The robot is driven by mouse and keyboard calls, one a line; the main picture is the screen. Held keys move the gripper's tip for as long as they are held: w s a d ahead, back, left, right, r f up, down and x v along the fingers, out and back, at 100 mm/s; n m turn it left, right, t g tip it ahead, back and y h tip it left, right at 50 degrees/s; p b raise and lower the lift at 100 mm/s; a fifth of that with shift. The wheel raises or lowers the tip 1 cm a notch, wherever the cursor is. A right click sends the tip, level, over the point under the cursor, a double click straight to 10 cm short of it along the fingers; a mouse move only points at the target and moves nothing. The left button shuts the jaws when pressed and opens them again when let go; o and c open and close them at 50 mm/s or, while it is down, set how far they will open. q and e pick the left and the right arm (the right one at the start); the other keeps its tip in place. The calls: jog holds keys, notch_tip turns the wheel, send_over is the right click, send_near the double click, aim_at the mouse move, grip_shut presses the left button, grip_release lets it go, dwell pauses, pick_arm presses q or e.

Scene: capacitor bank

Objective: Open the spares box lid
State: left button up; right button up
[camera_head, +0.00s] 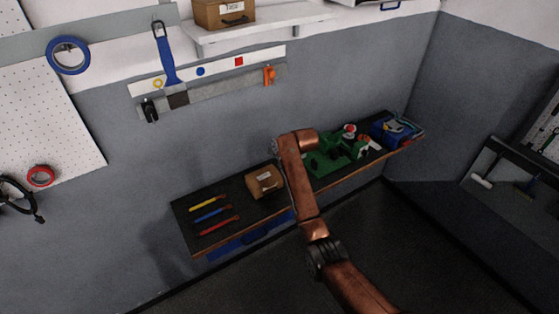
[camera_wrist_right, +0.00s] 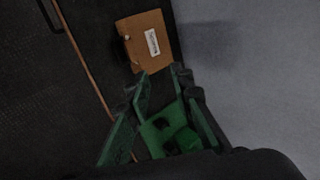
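A brown box with a white label, which I take as the spares box (camera_head: 265,183), sits on the dark bench. Its label is too small to read, and its lid looks shut. In the right wrist view the box (camera_wrist_right: 143,38) lies beyond my fingertips, with a dark handle on its left side. My right gripper (camera_wrist_right: 160,85) has its two fingers apart, with nothing seen between the tips, and is clear of the box. In the head view the copper right arm reaches over the bench just right of the box; its fingers are hard to make out. My left gripper does not show.
Yellow, blue and red tools lie left of the box on the bench (camera_head: 185,215). Green equipment (camera_head: 345,146) and a blue item (camera_head: 392,130) stand to the right. A shelf (camera_head: 275,20) above bears another brown box (camera_head: 222,14). The wall is close behind.

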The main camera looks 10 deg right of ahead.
jog(key=shift+s+r, duration=0.25)
dwell(0.3)
